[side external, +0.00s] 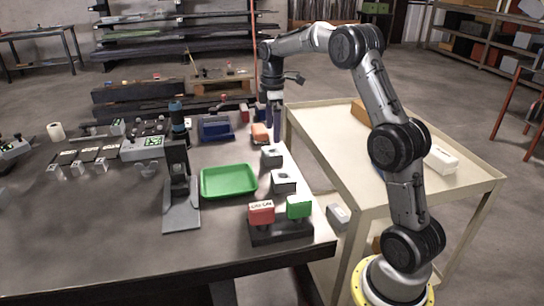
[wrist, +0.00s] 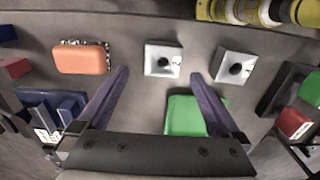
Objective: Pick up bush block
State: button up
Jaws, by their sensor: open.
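No block carries a readable "bush" label. Two pale square blocks with round black centres look most like it; I cannot tell which is meant. The nearer one to my gripper (wrist: 160,74) appears between and just beyond the fingertips in the wrist view (wrist: 163,60); the other is right of it (wrist: 236,67). In the side view they stand along the table's right edge, one farther back (side external: 271,157), one closer (side external: 283,182). My gripper (side external: 273,136) is open and empty, pointing down above the table's back right, beside an orange block (side external: 260,132), also in the wrist view (wrist: 80,58).
A green tray (side external: 228,181) lies left of the pale blocks. A blue bin (side external: 215,130) is behind it. A grey upright stand (side external: 178,185) rises left of the tray. A dark holder (side external: 281,232) with red and green blocks is at the front. A cream cart (side external: 330,130) stands right.

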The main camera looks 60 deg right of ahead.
aim_at(272, 150)
jog(key=f, duration=0.8)
jog(key=shift+s+a+f, duration=0.1)
jog(key=shift+a+f, duration=0.1)
jog(key=shift+a, duration=0.15)
jog(key=shift+c, duration=0.2)
jog(key=shift+r, duration=0.15)
grip_shut()
